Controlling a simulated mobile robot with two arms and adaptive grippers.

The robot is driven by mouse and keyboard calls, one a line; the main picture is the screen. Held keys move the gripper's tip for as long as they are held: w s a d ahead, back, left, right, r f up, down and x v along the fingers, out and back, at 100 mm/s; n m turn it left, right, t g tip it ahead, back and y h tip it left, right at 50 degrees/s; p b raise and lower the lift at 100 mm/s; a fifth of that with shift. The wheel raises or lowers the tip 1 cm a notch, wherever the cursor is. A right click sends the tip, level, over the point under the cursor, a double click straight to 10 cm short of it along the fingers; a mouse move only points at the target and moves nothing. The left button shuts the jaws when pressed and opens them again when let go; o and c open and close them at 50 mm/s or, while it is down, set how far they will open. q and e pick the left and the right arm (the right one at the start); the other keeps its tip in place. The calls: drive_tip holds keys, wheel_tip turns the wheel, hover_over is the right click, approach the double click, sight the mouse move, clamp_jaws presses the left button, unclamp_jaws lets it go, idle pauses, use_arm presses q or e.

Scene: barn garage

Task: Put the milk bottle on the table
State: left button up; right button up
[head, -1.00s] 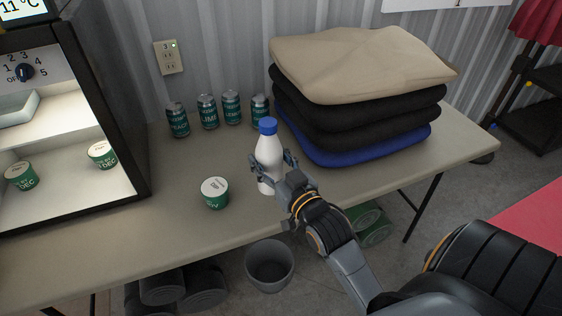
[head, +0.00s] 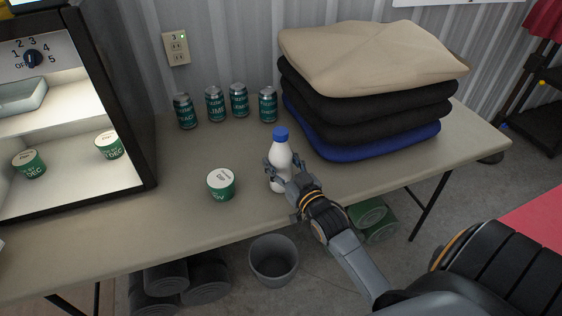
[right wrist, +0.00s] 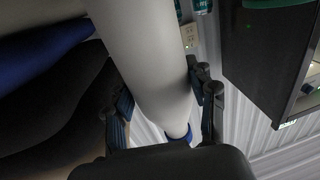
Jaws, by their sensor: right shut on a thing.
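The milk bottle (head: 281,154) is white with a blue cap and stands upright at the table's front part in the head view. My right gripper (head: 280,173) is shut on the bottle's lower body. In the right wrist view the bottle (right wrist: 150,60) fills the space between the fingers of the right gripper (right wrist: 165,105). The table (head: 140,226) is beige. The bottle's base is partly hidden by the gripper, so I cannot tell for sure whether it touches the tabletop. My left gripper is not in view.
A green-and-white tub (head: 221,185) sits left of the bottle. Several green cans (head: 214,104) stand behind. A stack of folded cloths (head: 370,90) is at the right. A lit open fridge (head: 75,120) stands at the left. A grey bin (head: 274,260) is below the table's front edge.

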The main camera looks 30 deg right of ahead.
drive_tip(key=shift+f, duration=0.15)
drive_tip(key=o, duration=1.5)
drive_tip(key=shift+o, duration=0.2)
drive_tip(key=shift+r, duration=0.25)
drive_tip(key=s+a, duration=0.1)
drive_tip(key=s, duration=1.1)
drive_tip(key=shift+f, duration=0.1)
